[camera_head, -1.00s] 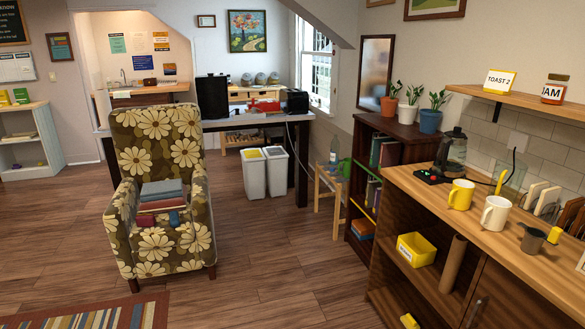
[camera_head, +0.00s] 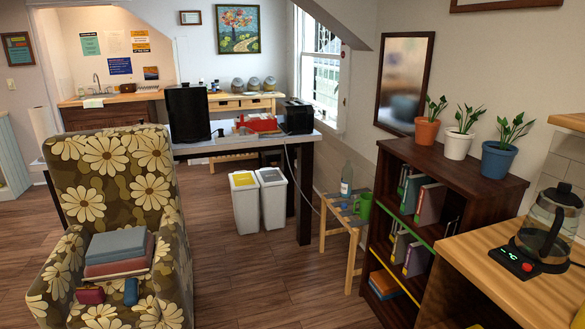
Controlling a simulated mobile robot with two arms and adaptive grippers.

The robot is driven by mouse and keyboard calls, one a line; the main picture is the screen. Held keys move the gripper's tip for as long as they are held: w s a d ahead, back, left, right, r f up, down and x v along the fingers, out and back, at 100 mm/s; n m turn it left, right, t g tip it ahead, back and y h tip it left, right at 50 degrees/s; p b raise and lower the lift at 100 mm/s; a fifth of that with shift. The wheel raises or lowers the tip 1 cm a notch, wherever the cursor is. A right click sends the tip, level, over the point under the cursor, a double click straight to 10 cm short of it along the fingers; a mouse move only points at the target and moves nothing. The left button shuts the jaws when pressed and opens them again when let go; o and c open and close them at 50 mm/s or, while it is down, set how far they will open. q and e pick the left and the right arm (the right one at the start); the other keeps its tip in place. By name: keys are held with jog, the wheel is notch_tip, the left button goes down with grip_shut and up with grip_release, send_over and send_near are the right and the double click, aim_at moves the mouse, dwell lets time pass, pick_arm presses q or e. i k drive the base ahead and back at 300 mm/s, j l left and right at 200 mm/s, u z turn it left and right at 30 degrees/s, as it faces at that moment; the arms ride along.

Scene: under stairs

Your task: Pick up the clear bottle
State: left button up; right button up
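The clear bottle (camera_head: 347,179) stands upright on a small wooden stool (camera_head: 352,240) beside the dark bookshelf, with a pale label on its side. A green mug (camera_head: 365,205) stands on the same stool, just right of the bottle and nearer to me. The bottle shows clearly against the wall below the window. Neither of my grippers is in the head view.
A floral armchair (camera_head: 105,190) stands at the left. The bookshelf (camera_head: 450,165) with potted plants and the wooden counter (camera_head: 470,260) with a coffee maker (camera_head: 545,235) fill the right. Two bins (camera_head: 245,208) stand under the desk (camera_head: 250,145). Floor between armchair and bookshelf is clear.

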aim_at(346, 173)
jog(key=i, duration=2.5)
jog(key=i+j+z, duration=0.1)
jog(key=i, duration=1.15)
